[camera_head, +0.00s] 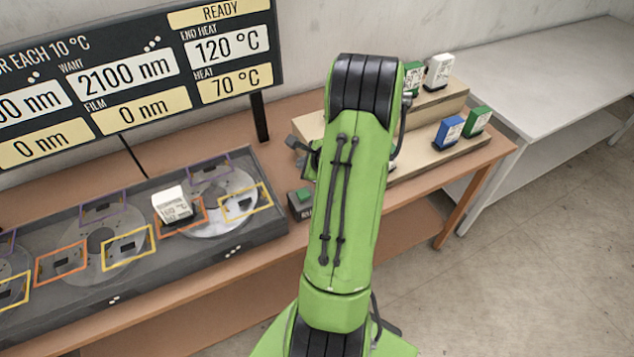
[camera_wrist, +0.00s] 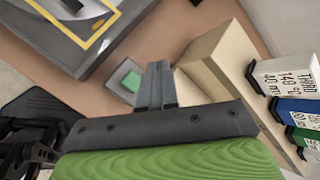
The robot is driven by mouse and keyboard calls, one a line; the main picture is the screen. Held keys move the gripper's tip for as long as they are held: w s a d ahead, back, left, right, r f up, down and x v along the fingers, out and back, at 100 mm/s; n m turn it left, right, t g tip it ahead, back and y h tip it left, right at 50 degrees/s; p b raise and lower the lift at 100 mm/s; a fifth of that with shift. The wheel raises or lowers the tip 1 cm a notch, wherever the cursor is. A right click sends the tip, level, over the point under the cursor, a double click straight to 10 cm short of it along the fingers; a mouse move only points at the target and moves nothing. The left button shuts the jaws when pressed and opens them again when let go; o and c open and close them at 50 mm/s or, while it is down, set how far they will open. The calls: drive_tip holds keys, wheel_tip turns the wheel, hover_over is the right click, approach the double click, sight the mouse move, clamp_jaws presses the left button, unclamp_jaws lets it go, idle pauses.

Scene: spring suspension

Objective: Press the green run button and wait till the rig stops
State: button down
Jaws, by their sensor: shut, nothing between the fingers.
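The green run button (camera_head: 305,194) sits on a small dark box (camera_head: 298,211) on the brown table, beside the rig's right end. In the wrist view the button (camera_wrist: 131,81) shows just left of my fingertips. My gripper (camera_wrist: 159,68) is shut and empty, apart from the button as far as I can tell; in the head view my arm partly hides it. The rig (camera_head: 275,225) is a dark tray with silver discs and coloured frames. A white block (camera_head: 172,204) stands at an orange frame. The display (camera_head: 140,75) reads READY, heat 70 °C, end heat 120 °C, film 0 nm.
A stepped wooden rack (camera_head: 447,152) stands right of my arm, holding a white block (camera_head: 439,71), a blue block (camera_head: 448,131) and green blocks (camera_head: 477,121). In the wrist view the rack (camera_wrist: 222,62) is close to my fingers. A pale bench (camera_head: 540,80) stands at the right.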

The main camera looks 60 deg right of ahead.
sight(305, 195)
wheel_tip(305, 195, down, 9)
drive_tip(key=b, duration=0.7)
drive_tip(key=shift+w+a, duration=0.15)
drive_tip(key=shift+f+b, duration=0.1)
drive_tip(key=shift+b, duration=0.25)
idle(1.6)
drive_tip(key=shift+f+b, duration=0.3)
drive_tip(key=shift+f+b, duration=0.5)
drive_tip(key=shift+f, duration=0.1)
idle(0.5)
drive_tip(key=shift+r, duration=0.1)
drive_tip(key=shift+r+p, duration=0.8)
drive_tip(key=shift+r, duration=0.15)
